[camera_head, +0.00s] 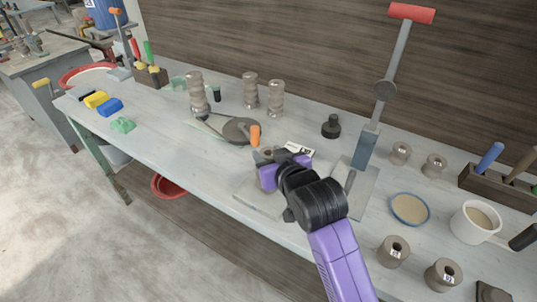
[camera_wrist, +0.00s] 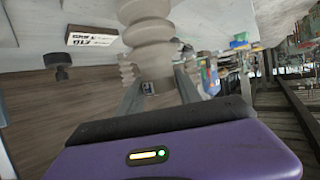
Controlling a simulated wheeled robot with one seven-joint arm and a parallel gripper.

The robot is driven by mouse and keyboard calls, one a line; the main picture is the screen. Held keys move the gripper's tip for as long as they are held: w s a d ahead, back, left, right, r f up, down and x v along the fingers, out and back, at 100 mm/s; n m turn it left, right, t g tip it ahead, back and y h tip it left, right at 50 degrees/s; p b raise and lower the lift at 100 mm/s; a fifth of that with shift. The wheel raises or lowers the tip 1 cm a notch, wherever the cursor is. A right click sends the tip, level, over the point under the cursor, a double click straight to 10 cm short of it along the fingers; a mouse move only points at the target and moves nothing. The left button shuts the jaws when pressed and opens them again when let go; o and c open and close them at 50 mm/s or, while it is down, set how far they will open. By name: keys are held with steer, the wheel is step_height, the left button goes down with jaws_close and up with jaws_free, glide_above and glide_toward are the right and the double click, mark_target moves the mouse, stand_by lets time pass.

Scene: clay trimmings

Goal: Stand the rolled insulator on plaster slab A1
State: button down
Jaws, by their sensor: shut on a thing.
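My gripper (camera_head: 268,163) is shut on a grey-brown ribbed clay piece, the rolled insulator. In the wrist view the insulator (camera_wrist: 150,42) stands between my two fingers (camera_wrist: 154,88). The wrist picture is upside down, and the insulator looks about upright in it. In the head view my gripper hides most of it. A pale slab (camera_head: 256,202) lies on the bench just in front of and below my gripper. I cannot read a slab name on it. Whether the insulator's foot touches anything is cut off or hidden.
A printed card (camera_head: 299,149) stands just behind my gripper; it also shows in the wrist view (camera_wrist: 92,37). Similar ribbed pieces (camera_head: 275,98) stand at the back. A dark disc (camera_head: 241,130) lies left. A lever press (camera_head: 366,150), spools (camera_head: 396,252) and a mug (camera_head: 474,222) are right.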

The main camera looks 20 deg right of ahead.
stand_by(0.3)
steer(key=c, duration=0.8)
jaws_free()
steer(key=shift+f, duration=0.15)
steer(key=shift+s+r, duration=0.15)
steer(key=shift+r, duration=0.05)
steer(key=v, duration=1.1)
steer(key=shift+s+r, duration=0.2)
steer(key=shift+s, duration=0.1)
